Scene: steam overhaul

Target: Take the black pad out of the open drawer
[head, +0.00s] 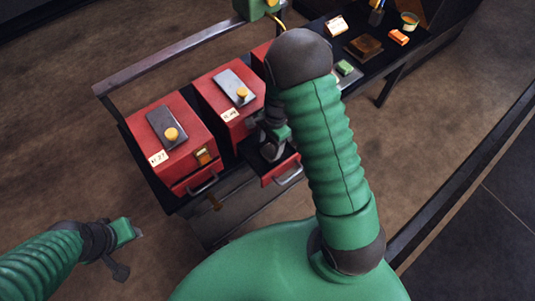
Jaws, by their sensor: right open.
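The open drawer (280,169) juts out from the right part of the red cabinet row, with a red front and a metal handle. Its inside is dark and mostly covered by my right gripper (273,146), which points down into it. I cannot clearly make out the black pad against the dark drawer and gripper. My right gripper is open, and I see nothing held in it. My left gripper (136,233) is at the lower left, over the floor and well away from the drawer; its jaws are too small to read.
Two red boxes, the left one (178,117) and the middle one (222,82), have grey plates and yellow knobs on top. A metal rail (160,62) runs behind them. A dark table (375,58) at the upper right holds small items, including an orange block (398,37).

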